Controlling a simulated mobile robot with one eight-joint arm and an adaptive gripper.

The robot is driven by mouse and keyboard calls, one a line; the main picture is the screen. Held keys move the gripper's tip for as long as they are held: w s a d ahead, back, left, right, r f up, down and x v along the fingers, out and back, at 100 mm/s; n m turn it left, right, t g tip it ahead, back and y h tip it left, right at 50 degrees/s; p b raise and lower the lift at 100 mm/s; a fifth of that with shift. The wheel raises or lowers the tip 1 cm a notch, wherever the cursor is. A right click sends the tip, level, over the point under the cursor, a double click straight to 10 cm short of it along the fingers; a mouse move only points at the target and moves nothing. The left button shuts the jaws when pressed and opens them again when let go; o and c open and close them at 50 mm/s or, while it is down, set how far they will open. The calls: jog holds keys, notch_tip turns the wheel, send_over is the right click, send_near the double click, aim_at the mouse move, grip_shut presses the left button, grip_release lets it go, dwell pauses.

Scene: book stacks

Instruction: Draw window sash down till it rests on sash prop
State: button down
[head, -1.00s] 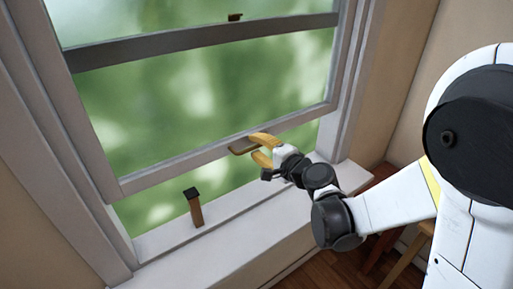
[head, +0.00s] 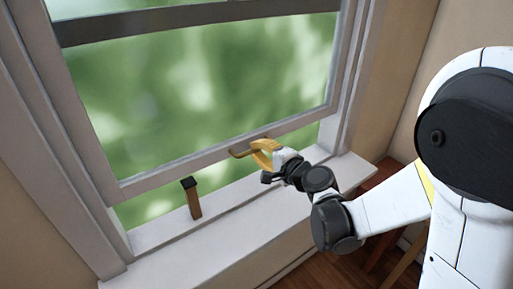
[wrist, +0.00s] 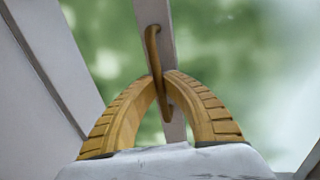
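The window sash (head: 160,178) is a grey frame with its bottom rail above the sill, leaving an opening beneath. A bronze bar handle (head: 239,153) is on that rail; it also shows in the wrist view (wrist: 153,50). My gripper (head: 261,147) has its yellow fingers closed around the handle, their tips meeting at it in the wrist view (wrist: 166,84). The sash prop (head: 193,201), a brown upright post with a dark cap, stands on the sill left of my gripper. Its cap is just under the rail in the picture; I cannot tell whether they touch.
The pale sill (head: 235,197) is clear apart from the prop. Window jambs (head: 62,150) stand at both sides. A wooden piece of furniture (head: 380,180) is at the right, beyond my arm, over a wood floor.

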jog(key=f+b, duration=0.1)
jog(key=f, duration=0.1)
jog(key=f+b, duration=0.2)
jog(key=f, duration=0.1)
jog(key=shift+s, duration=0.2)
jog(key=c, duration=1.7)
grip_release()
jog(key=shift+o, duration=1)
jog(key=shift+w+f, duration=0.1)
jog(key=shift+w, duration=0.15)
jog(key=shift+s, duration=0.1)
jog(key=v, duration=1.2)
